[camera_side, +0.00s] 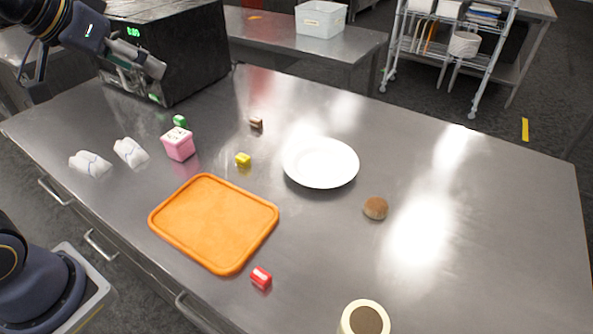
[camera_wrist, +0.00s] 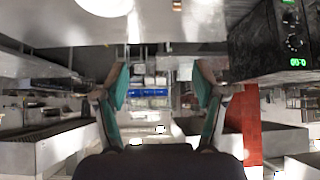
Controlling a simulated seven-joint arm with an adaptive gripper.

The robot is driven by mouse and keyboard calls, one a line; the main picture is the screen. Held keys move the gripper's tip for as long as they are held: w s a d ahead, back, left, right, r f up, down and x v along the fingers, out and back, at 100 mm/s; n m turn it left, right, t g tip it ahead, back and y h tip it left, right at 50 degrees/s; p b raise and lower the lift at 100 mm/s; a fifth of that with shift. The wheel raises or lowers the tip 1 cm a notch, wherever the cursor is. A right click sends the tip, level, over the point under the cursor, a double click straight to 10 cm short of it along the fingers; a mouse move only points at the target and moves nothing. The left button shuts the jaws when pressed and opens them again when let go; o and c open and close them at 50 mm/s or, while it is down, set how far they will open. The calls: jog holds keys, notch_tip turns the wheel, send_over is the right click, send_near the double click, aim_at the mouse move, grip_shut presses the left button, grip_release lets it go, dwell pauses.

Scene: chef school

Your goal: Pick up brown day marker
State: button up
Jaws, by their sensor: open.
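The brown day marker (camera_side: 256,123) is a small dark brown block on the steel table in the side view, left of and behind the white plate. My gripper (camera_side: 150,72) is high at the upper left, in front of the black oven. It is open and empty, well away from the marker. In the wrist view its two teal-padded fingers (camera_wrist: 162,88) stand wide apart with nothing between them. I cannot make out the brown marker for certain in the wrist view.
Green (camera_side: 180,121), yellow (camera_side: 243,159) and red (camera_side: 261,277) markers, a pink box (camera_side: 178,144), an orange tray (camera_side: 214,222), a white plate (camera_side: 320,162), a brown round item (camera_side: 375,208) and white cloths (camera_side: 90,164) share the table. The black oven (camera_side: 185,55) stands behind.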

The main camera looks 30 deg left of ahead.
jog(key=w+a+r, duration=0.1)
jog(key=w+a, duration=0.1)
jog(key=w, duration=0.8)
jog(key=g+y, duration=0.1)
jog(key=g, duration=0.1)
send_over(256, 120)
jog(key=s+d, duration=0.1)
jog(key=s, duration=0.2)
notch_tip(256, 120, down, 29)
jog(key=shift+s+d+f, duration=0.1)
jog(key=shift+a+x, duration=0.15)
jog(key=shift+x, duration=1.3)
jog(key=shift+a+x, duration=0.15)
jog(key=shift+x, duration=1.3)
jog(key=c, duration=1.1)
